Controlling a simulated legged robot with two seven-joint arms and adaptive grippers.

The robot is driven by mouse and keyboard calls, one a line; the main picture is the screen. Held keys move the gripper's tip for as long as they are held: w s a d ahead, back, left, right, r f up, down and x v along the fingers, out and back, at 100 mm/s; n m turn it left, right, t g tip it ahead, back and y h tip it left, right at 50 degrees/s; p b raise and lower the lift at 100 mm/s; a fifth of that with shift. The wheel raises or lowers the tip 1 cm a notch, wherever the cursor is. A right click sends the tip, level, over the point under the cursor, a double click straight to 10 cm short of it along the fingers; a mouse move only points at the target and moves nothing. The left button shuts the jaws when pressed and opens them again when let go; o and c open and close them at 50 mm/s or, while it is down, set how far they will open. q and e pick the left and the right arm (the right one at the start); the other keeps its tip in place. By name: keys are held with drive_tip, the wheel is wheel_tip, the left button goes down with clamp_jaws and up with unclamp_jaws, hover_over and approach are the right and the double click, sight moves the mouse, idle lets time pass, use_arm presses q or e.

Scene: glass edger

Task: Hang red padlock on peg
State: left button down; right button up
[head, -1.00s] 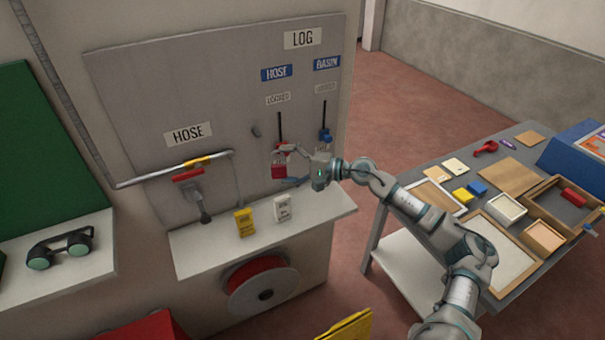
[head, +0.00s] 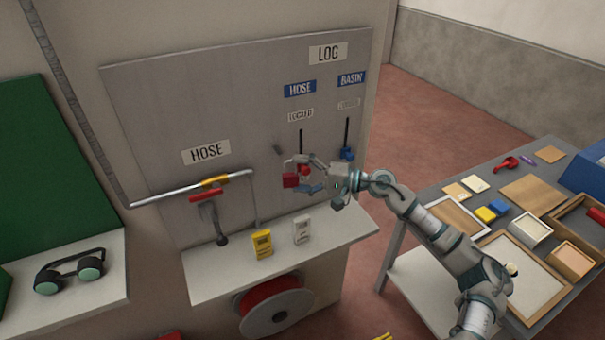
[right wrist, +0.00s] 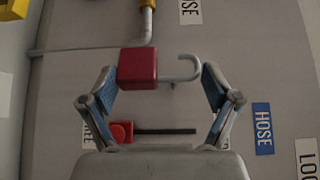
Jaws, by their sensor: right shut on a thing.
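The red padlock (head: 290,181) is held in my right gripper (head: 304,179), in front of the grey board. In the right wrist view the padlock (right wrist: 138,68) lies sideways between the two blue-padded fingers (right wrist: 160,92), its grey shackle pointing right. A small dark peg (head: 278,150) sticks out of the board, above and left of the padlock in the head view. The padlock is apart from it. I cannot tell the peg for sure in the wrist view. My left gripper is not in view.
A red slider knob (right wrist: 121,132) sits close to the padlock, at a black slot. A blue knob (head: 347,154) is at the BASIN slot. Yellow (head: 262,244) and white (head: 302,230) tags stand on the shelf (head: 330,238) below. The hose pipe (head: 165,198) crosses the board at left.

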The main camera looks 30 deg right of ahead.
drive_tip(key=shift+w+a+r, duration=0.1)
drive_tip(key=shift+w+a, duration=0.1)
drive_tip(key=shift+w+p, duration=0.2)
drive_tip(key=shift+p, duration=0.2)
drive_tip(key=w+p, duration=0.1)
drive_tip(key=w, duration=0.1)
drive_tip(key=w+f+p, duration=0.1)
drive_tip(key=w, duration=0.2)
drive_tip(key=w+p, duration=0.1)
drive_tip(key=w, duration=0.1)
drive_tip(key=shift+w+d+f, duration=0.25)
drive_tip(key=shift+d, duration=0.15)
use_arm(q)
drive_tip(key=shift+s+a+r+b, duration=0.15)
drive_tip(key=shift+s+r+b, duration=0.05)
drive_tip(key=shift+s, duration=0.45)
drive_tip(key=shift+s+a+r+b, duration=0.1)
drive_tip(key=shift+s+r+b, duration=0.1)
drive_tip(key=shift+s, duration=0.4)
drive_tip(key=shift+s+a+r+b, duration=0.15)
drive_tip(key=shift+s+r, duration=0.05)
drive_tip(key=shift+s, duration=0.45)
use_arm(e)
drive_tip(key=shift+w+r, duration=0.1)
